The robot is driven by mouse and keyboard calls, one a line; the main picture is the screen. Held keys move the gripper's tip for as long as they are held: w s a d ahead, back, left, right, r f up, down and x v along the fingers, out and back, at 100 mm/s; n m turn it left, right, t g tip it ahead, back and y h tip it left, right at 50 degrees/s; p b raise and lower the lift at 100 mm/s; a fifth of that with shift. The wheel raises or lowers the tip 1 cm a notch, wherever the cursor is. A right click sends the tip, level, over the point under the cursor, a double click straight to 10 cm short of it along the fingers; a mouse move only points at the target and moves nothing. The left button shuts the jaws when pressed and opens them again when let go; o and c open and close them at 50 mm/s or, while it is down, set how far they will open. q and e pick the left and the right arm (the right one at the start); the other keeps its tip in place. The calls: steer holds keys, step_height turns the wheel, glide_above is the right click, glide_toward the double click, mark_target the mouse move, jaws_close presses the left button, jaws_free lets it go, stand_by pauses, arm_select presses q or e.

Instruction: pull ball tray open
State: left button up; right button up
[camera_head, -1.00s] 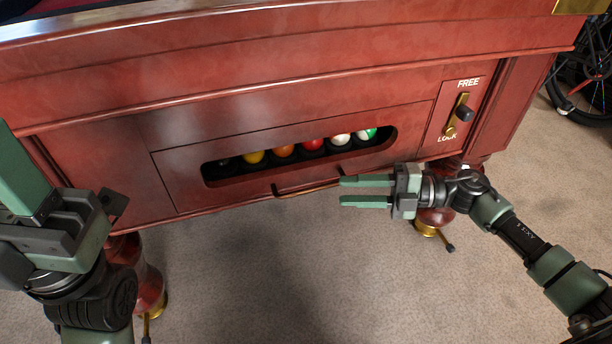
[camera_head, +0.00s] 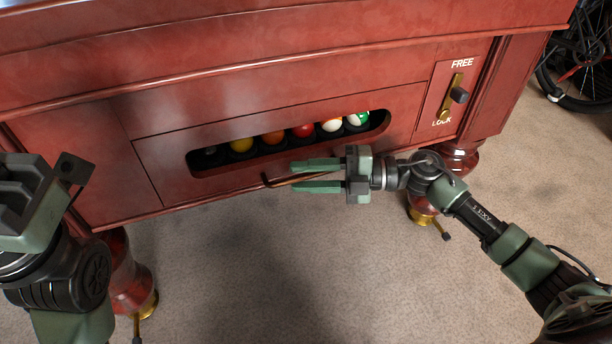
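The ball tray (camera_head: 165,160) is a red wooden front panel in the table's side, looking flush with the wood around it. Several coloured balls show in its dark slot. A thin bronze bar handle (camera_head: 280,182) runs along its lower edge. My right gripper (camera_head: 316,177) is at the handle, its two green fingers pointing left and apart, one above and one below the bar. The bar's right part is hidden by the gripper; I cannot tell whether the fingers touch it. My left gripper (camera_head: 40,190) is at the left edge, away from the tray, its fingers not clearly shown.
Turned table legs (camera_head: 130,270) stand below at both sides. A bicycle wheel (camera_head: 585,75) is at the upper right. Carpet in front is clear.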

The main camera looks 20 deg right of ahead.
jaws_close()
stand_by(1.3)
